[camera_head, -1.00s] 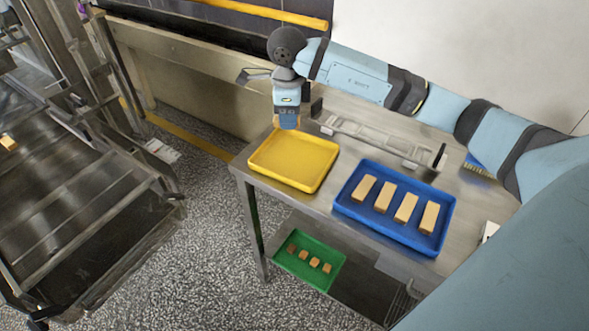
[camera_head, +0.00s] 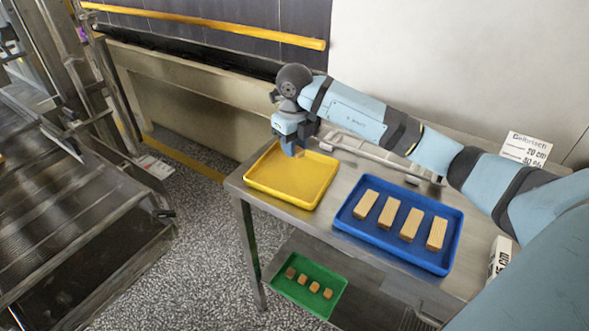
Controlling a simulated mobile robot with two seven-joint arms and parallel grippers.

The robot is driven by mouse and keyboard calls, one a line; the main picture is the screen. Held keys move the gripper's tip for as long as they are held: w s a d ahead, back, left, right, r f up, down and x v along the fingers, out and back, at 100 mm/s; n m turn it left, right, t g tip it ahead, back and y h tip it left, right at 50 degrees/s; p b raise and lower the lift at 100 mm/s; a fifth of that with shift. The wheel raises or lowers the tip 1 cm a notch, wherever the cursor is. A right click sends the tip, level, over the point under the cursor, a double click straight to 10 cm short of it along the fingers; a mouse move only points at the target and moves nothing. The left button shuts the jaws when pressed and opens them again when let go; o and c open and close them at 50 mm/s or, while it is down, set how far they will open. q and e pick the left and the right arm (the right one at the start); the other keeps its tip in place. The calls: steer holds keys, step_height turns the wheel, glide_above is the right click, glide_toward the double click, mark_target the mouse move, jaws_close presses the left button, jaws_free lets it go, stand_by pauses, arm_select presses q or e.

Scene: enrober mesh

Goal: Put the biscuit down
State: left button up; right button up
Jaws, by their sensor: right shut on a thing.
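My right gripper (camera_head: 292,149) points down at the far edge of the yellow tray (camera_head: 271,190). It is shut on the biscuit (camera_head: 299,152), of which only a small brownish bit shows between the fingers. I cannot tell whether the biscuit touches the tray. The yellow tray's visible floor is bare. The blue tray (camera_head: 349,228) to its right holds several pale oblong biscuits (camera_head: 388,213) in a row. My left gripper is out of view.
Both trays stand on a steel table (camera_head: 327,215). A green tray (camera_head: 325,309) with several small brown pieces sits on the lower shelf. A metal rack lies behind the trays. A mesh conveyor (camera_head: 70,190) stands at left across a speckled floor gap. A sign (camera_head: 526,148) stands at right.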

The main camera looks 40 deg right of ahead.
mark_target(295, 176)
step_height(295, 176, down, 8)
steer(key=shift+r, duration=0.1)
stand_by(0.4)
steer(key=o, duration=0.7)
steer(key=shift+o, duration=0.2)
